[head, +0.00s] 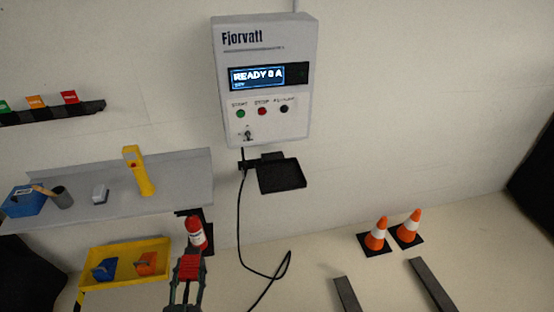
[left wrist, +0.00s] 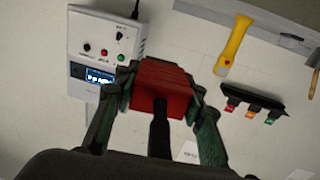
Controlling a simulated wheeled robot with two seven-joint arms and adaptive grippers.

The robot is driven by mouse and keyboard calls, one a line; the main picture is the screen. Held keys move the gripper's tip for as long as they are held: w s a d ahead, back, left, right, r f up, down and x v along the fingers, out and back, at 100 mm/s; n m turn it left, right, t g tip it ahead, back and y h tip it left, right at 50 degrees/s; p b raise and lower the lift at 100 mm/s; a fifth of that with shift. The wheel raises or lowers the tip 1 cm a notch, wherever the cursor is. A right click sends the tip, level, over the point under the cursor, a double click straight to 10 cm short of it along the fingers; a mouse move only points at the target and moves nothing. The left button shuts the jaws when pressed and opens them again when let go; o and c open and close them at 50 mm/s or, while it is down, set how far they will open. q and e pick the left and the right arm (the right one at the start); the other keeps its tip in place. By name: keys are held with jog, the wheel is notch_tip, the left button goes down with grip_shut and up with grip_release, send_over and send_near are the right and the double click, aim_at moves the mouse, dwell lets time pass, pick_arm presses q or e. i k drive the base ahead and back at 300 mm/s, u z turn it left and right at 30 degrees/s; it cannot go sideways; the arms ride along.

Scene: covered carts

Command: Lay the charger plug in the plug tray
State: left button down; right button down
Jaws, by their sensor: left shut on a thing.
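The charger plug (head: 188,268) is a red block held between the fingers of my left gripper (head: 188,258), low in the head view. In the left wrist view the plug (left wrist: 166,88) fills the space between the fingers, with a black cable or stem running back toward the wrist. My left gripper is shut on it. The plug tray (head: 282,177) is a shallow black tray on the wall under the charger box. It looks empty, and the plug is below and left of it in the picture, apart from it. My right gripper is not in view.
The grey charger box (head: 262,85) reads "READY". A black cable (head: 240,220) hangs below it. A grey shelf (head: 175,170) holds a yellow tool (head: 138,172). A red extinguisher (head: 195,234) is just behind my gripper. A yellow tray (head: 110,251) is left, two cones (head: 377,235) right.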

aim_at(268, 178)
jog(key=i, duration=1)
jog(key=z, duration=2.25)
jog(key=i, duration=0.65)
jog(key=u, duration=1.95)
